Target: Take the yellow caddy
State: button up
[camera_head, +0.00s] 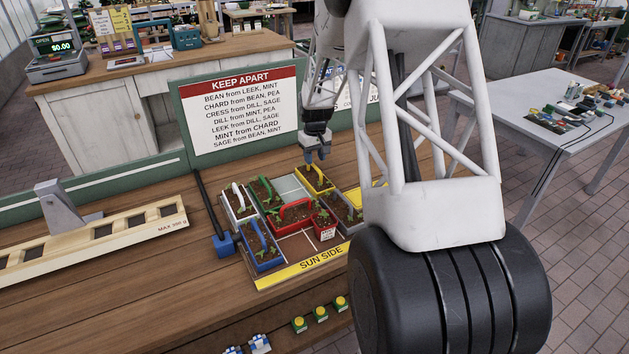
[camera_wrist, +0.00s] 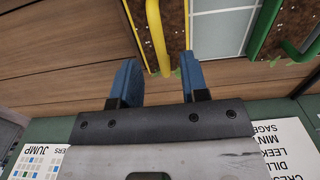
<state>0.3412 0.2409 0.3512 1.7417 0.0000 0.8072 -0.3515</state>
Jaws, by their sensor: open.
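The yellow caddy (camera_head: 324,189) is a small yellow-rimmed box of dark soil with seedlings. It stands in the back row of the planter board, behind the red caddy (camera_head: 292,225). My gripper (camera_head: 315,160) points down over its back part, and its fingers partly hide the caddy. In the wrist view the yellow caddy's handle (camera_wrist: 153,35) rises near the left finger's tip. My gripper's two blue fingers (camera_wrist: 160,75) are apart, with nothing held between them. The head view is too small to tell how far they are above the handle.
Green (camera_head: 262,193), white (camera_head: 238,204) and blue (camera_head: 263,254) caddies stand to the left. A grey caddy (camera_head: 344,214) stands close in front. An empty pale cell (camera_head: 289,186) lies left of the yellow caddy. The "Keep apart" sign (camera_head: 240,110) stands behind.

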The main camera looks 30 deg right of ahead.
aim_at(314, 165)
jog(key=shift+f, duration=2.15)
grip_shut()
